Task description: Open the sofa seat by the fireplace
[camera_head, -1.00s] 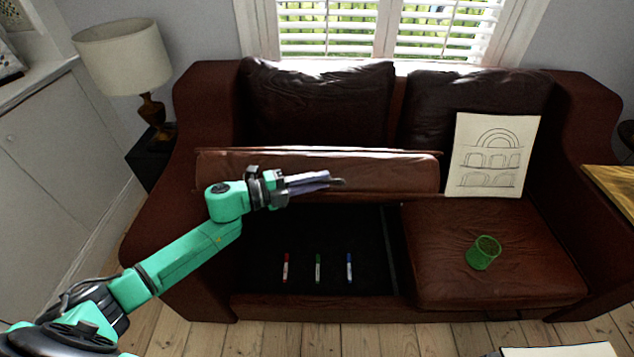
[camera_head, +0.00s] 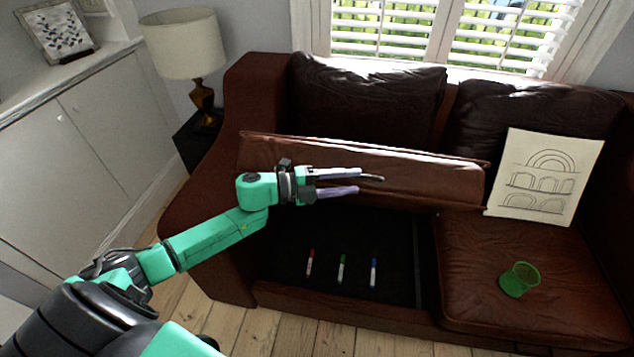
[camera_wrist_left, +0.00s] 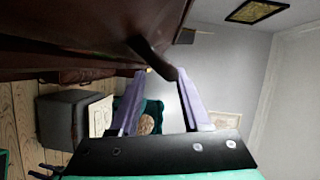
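The brown leather sofa seat (camera_head: 420,182) at the left of the sofa is raised and tilted up, with its compartment (camera_head: 395,250) open below. My left gripper (camera_head: 358,181) is in front of the raised seat, with its two purple fingers apart. A dark curved strip, perhaps a handle, shows by the upper fingertip; I cannot tell whether it touches. In the left wrist view, the gripper (camera_wrist_left: 160,72) has spread fingers beside the brown seat underside (camera_wrist_left: 75,25), the dark strip near one tip. My right gripper is not in view. No fireplace is visible.
A red marker (camera_head: 310,263), a green marker (camera_head: 341,269) and a blue marker (camera_head: 374,273) lie in the compartment. A green cup (camera_head: 519,279) and a drawing (camera_head: 549,176) are on the right seat. A lamp (camera_head: 180,45) stands left of the sofa.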

